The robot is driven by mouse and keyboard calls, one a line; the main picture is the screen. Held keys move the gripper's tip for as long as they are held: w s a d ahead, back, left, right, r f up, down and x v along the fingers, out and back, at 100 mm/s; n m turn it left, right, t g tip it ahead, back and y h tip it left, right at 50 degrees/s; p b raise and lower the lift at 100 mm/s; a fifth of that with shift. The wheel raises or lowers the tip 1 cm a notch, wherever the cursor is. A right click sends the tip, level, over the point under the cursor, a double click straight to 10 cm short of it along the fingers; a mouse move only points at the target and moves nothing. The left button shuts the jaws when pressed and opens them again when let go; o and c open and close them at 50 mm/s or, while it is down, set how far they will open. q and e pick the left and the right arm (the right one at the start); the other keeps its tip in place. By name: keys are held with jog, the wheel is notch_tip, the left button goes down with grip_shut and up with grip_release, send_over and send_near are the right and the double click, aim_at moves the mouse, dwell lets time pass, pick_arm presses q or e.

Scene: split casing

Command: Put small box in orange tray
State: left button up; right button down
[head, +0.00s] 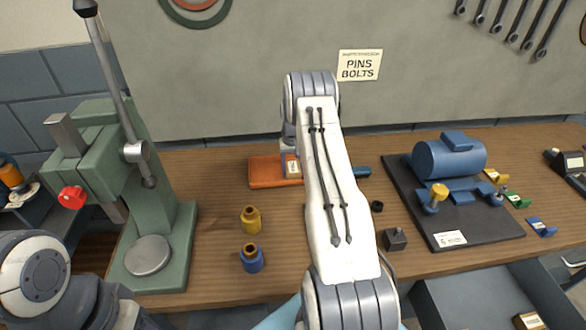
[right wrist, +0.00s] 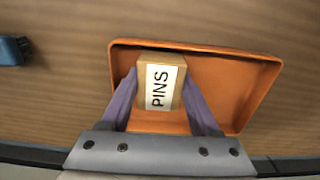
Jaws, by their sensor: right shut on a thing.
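The small box (right wrist: 163,82) is tan cardboard with a white PINS label. In the right wrist view it sits between the two purple fingers of my right gripper (right wrist: 159,85), which is shut on it. The box is over the left part of the orange tray (right wrist: 235,90), within its outline; I cannot tell whether it touches the tray floor. In the head view the tray (head: 268,172) lies at the back of the bench. The box's label (head: 293,167) shows there beside my right arm, which hides the gripper and the tray's right part. My left gripper's fingers are out of view.
A green press (head: 165,215) stands at left. A dark mat (head: 450,228) with a blue casing (head: 450,158) lies at right, near a small dark block (head: 396,239). The wall is close behind.

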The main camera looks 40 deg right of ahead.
jog(key=shift+c, duration=0.6)
grip_release()
jog(key=shift+f, duration=0.1)
